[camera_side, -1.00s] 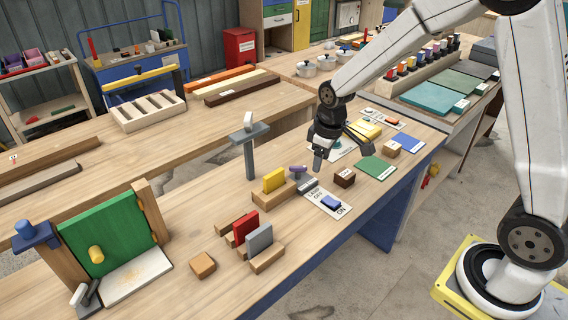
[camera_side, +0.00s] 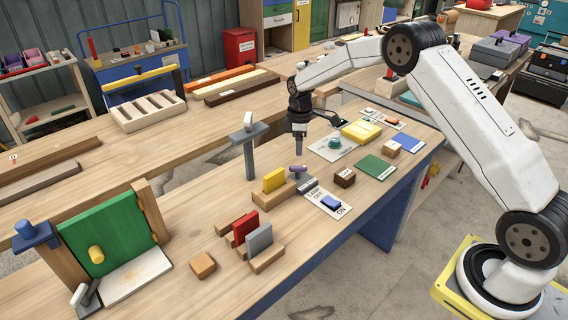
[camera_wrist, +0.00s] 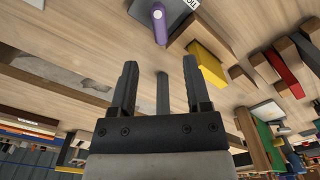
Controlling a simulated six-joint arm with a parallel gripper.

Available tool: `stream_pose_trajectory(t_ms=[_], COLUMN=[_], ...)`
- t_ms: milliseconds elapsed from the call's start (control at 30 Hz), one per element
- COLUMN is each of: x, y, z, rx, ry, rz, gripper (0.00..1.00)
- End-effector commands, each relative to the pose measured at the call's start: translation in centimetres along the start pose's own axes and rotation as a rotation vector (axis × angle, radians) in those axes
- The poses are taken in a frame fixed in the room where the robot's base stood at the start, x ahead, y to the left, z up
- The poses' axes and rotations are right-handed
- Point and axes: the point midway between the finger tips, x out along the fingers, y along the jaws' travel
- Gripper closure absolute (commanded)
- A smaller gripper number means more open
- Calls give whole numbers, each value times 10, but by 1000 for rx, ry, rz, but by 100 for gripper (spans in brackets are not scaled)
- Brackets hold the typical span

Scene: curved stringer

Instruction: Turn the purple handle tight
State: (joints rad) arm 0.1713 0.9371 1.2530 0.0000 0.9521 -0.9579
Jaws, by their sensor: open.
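The purple handle (camera_side: 298,169) is a short bar on the workbench, between the yellow block and a dark grey block. It also shows at the top of the wrist view (camera_wrist: 159,22), where it points toward my gripper. My gripper (camera_side: 299,150) hangs just above and behind the handle in the side view, fingers pointing down. In the wrist view my gripper (camera_wrist: 160,68) has its two dark fingers spread apart, with nothing held between them. The handle lies beyond the fingertips, roughly in line with the gap.
A grey T-topped post (camera_side: 250,155) stands left of my gripper. A yellow block (camera_side: 273,180) on a wooden base is close to the handle's left. A white switch panel (camera_side: 328,202) lies in front, and a brown cube (camera_side: 345,177) to the right.

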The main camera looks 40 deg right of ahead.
Motion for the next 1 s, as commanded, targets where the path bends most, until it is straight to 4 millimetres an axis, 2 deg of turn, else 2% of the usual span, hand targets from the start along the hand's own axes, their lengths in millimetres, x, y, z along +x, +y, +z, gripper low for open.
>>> stream_pose_trajectory(t_ms=[367, 800, 1000], x=[9, 59, 74], y=[0, 0, 0], z=[0, 0, 0], rx=[0, 1, 1], ry=[0, 1, 3], rz=[0, 0, 2], gripper=[38, 38, 38])
